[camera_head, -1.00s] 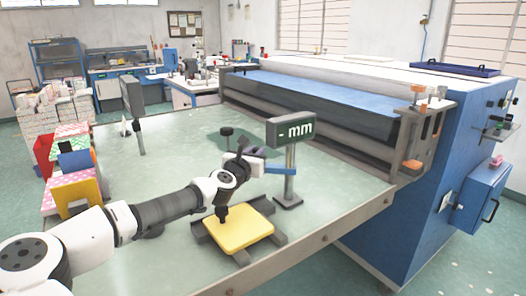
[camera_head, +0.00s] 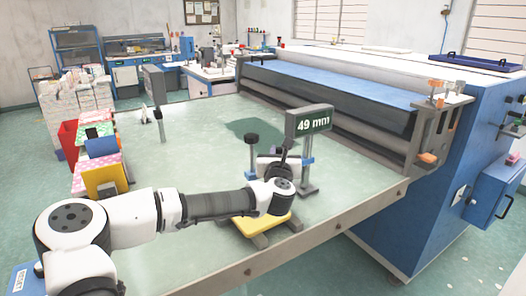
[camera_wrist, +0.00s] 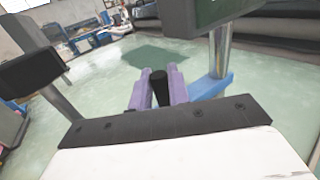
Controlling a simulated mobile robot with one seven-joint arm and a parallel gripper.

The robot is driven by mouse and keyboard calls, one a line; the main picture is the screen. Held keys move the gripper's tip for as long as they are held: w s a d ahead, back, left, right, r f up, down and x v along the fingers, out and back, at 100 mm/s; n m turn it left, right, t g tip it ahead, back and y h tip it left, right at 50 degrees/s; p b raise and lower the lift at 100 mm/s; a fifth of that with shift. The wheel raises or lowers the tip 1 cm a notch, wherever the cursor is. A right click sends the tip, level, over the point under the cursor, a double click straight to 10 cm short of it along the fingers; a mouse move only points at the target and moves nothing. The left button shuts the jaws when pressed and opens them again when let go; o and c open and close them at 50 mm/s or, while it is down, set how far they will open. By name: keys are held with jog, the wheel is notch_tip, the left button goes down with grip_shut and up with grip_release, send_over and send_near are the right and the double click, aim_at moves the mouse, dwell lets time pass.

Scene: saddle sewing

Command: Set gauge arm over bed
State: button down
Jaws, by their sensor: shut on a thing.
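The gauge's dark display (camera_head: 309,121) stands on a metal post (camera_head: 309,178) and reads 49 mm. The blue gauge arm (camera_wrist: 213,86) meets the post in the wrist view. A black round knob (camera_head: 252,138) on a rod stands left of the post; a dark head on a rod also shows at left in the wrist view (camera_wrist: 30,68). The yellow bed (camera_head: 262,224) lies in front, partly covered by my wrist. My gripper (camera_head: 272,164) is beside the post, its purple fingers (camera_wrist: 160,76) shut on a short black grip (camera_wrist: 160,95).
The table (camera_head: 205,150) is mostly clear left of the gauge. The large blue machine (camera_head: 400,190) with its roller stands behind and right. Another dark panel on a post (camera_head: 154,88) and colourful boxes (camera_head: 103,178) are at left.

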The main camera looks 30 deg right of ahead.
jog(key=shift+s+d, duration=0.1)
jog(key=shift+s, duration=0.1)
dwell(0.3)
jog(key=c, duration=1.4)
grip_release()
jog(key=shift+d, duration=0.1)
jog(key=shift+s+a, duration=0.1)
jog(key=shift+a, duration=0.15)
jog(key=b+v, duration=0.4)
jog(key=v, duration=0.9)
jog(key=shift+s, duration=0.3)
